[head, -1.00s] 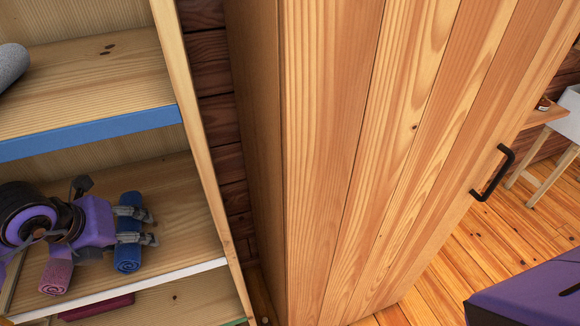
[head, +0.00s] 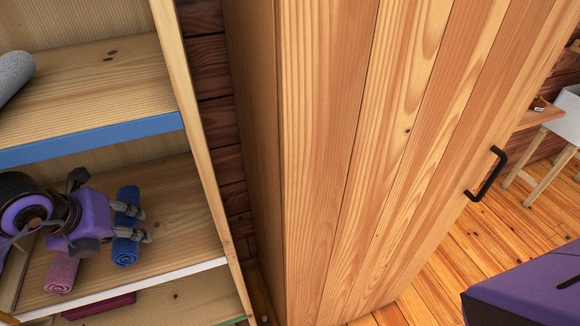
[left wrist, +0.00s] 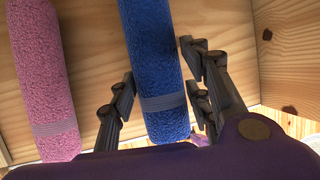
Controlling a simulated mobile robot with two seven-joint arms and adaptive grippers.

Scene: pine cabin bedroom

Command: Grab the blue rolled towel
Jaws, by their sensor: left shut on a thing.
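The blue rolled towel (head: 128,197) is at the right part of the middle shelf in the head view, with a paler band around it. My left gripper (head: 146,226) comes in from the left and is shut on it, its fingers across the roll. In the left wrist view the blue towel (left wrist: 152,60) runs between the two fingers of the gripper (left wrist: 158,66). Whether the towel still touches the shelf is hard to tell. My right gripper is not in view.
A pink rolled towel (head: 61,273) lies left of the blue one, and also shows in the left wrist view (left wrist: 42,75). A grey roll (head: 12,74) lies on the shelf above, behind a blue edge strip (head: 95,138). The shelf's side panel (head: 195,130) stands close on the right.

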